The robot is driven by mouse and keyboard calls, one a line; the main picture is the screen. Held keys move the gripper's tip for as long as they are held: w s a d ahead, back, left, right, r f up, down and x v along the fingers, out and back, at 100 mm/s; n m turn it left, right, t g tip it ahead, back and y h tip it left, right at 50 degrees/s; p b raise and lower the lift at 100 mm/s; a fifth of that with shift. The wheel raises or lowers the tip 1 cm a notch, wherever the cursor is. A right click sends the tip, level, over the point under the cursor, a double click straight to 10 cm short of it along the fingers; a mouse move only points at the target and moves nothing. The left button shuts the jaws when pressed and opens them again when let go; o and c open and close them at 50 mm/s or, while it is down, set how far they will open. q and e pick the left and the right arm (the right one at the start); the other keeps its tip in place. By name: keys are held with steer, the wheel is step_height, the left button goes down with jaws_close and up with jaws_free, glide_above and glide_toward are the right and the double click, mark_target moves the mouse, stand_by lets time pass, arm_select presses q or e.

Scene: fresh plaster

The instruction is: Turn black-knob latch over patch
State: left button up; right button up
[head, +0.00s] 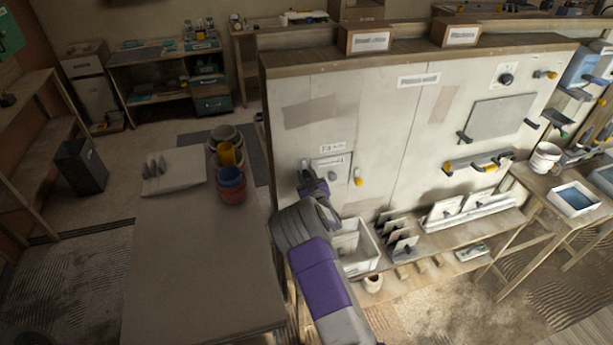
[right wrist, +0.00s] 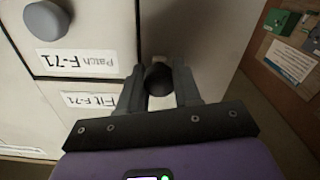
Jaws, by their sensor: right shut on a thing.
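The patch (right wrist: 85,50) is a pale panel labelled "Patch F-71" with a round grey knob (right wrist: 47,20). In the head view the patch (head: 332,168) sits low on the left part of the plaster wall, under a small label. My right gripper (right wrist: 159,85) is shut on the black knob (right wrist: 158,75) of the latch, beside the patch's edge. The knob shows between the two fingers; the rest of the latch is mostly hidden. In the head view my right gripper (head: 311,181) covers the patch's left side. A yellow-handled latch (head: 358,177) is at the patch's right. My left gripper is out of view.
A white bin (head: 357,246) and a rack of grey plates (head: 398,236) stand on the low shelf below the wall. A grey table (head: 190,260) with stacked buckets (head: 230,185) is to the left. More latches hold a grey panel (head: 500,116) at the right.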

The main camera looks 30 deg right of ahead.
steer(key=shift+d+m+b, duration=0.1)
steer(key=shift+m+b, duration=0.4)
steer(key=m+b, duration=0.7)
steer(key=b, duration=0.3)
steer(key=m+b, duration=0.7)
steer(key=b, duration=0.3)
steer(key=shift+s+d+f+m, duration=0.1)
steer(key=shift+d+m, duration=0.05)
steer(key=shift+m, duration=0.15)
steer(key=shift+m+b, duration=1.1)
steer(key=shift+b, duration=0.45)
steer(key=shift+r, duration=0.2)
steer(key=o, duration=1.1)
steer(key=shift+c, duration=0.2)
steer(key=shift+f, duration=0.1)
